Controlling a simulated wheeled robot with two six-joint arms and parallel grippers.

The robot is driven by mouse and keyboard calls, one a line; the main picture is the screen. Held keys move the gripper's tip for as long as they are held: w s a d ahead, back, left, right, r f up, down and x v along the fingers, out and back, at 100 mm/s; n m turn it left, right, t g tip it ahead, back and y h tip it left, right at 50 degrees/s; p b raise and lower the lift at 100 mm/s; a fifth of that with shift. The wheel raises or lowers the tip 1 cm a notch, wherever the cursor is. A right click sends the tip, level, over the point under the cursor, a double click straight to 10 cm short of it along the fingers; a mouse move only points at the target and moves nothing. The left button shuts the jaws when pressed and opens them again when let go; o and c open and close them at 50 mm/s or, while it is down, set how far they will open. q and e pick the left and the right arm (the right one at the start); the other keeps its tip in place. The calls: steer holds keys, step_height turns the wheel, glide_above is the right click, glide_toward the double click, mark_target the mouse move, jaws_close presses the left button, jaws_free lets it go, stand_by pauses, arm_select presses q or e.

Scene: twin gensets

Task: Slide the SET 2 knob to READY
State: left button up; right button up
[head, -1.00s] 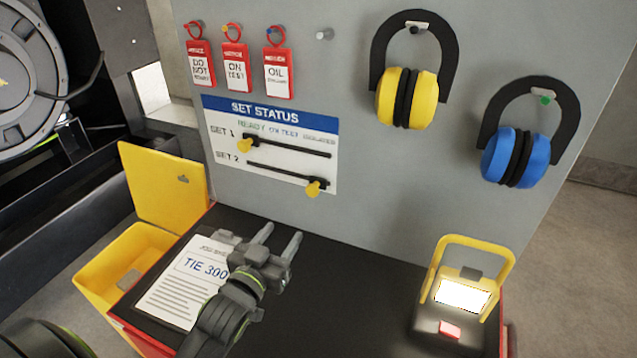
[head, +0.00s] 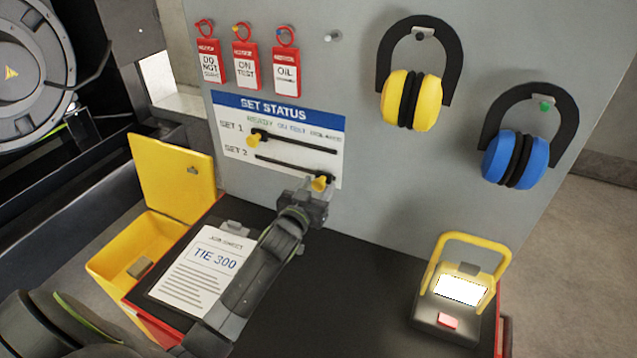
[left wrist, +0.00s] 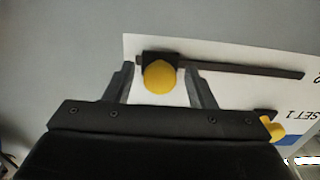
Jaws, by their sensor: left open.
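The SET STATUS board (head: 232,143) hangs on the grey panel with two horizontal slots. The yellow SET 2 knob (head: 320,183) is at the right end of the lower slot (head: 285,166), below the ISOLATED end. The SET 1 knob (head: 254,139) is at the left end of the upper slot, under READY. My left gripper (head: 318,190) is at the SET 2 knob. In the left wrist view, its open fingers (left wrist: 160,85) stand on either side of the SET 2 knob (left wrist: 159,77), with gaps showing. My right gripper is not in view.
Red tags (head: 245,65) hang above the board. Yellow ear defenders (head: 409,100) and blue ones (head: 514,160) hang to the right. A lit work lamp (head: 460,289) stands on the dark bench top (head: 350,290), with a job sheet (head: 200,275) at left.

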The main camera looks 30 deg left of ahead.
arm_select(q)
steer(key=shift+w, duration=0.5)
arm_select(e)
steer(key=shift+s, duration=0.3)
arm_select(q)
steer(key=shift+c, duration=0.4)
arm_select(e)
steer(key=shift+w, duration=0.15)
arm_select(q)
steer(key=shift+c, duration=1.1)
jaws_close()
steer(key=a, duration=0.6)
steer(key=a+b, duration=0.1)
steer(key=a, duration=0.2)
steer(key=shift+s, duration=0.25)
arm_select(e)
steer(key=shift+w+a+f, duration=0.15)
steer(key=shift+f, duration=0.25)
